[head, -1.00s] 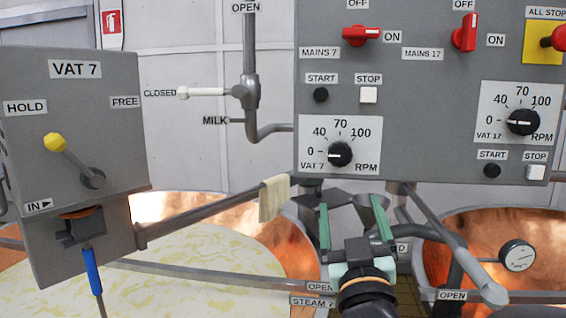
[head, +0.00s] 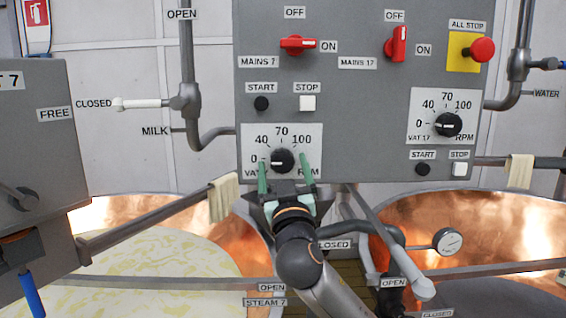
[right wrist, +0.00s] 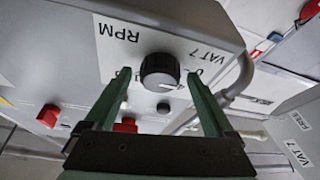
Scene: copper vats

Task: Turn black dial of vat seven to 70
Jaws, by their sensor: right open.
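The black dial of vat seven (head: 283,162) sits on a white scale plate (head: 315,134) at the lower left of the grey control panel. My right gripper (head: 283,157) is open, with one green finger on each side of the dial in the head view. In the right wrist view the dial (right wrist: 160,67) lies between the open fingertips (right wrist: 158,75), beyond them; I cannot tell whether they touch it. The fingers partly cover the VAT 7 and RPM lettering. My left gripper is out of view.
The similar vat 17 dial (head: 448,124) is at the right. A black start button (head: 261,103) and white stop button (head: 308,103) sit above the vat 7 dial. The red mains 7 switch (head: 298,45) points to ON. Pipes and copper vats lie below.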

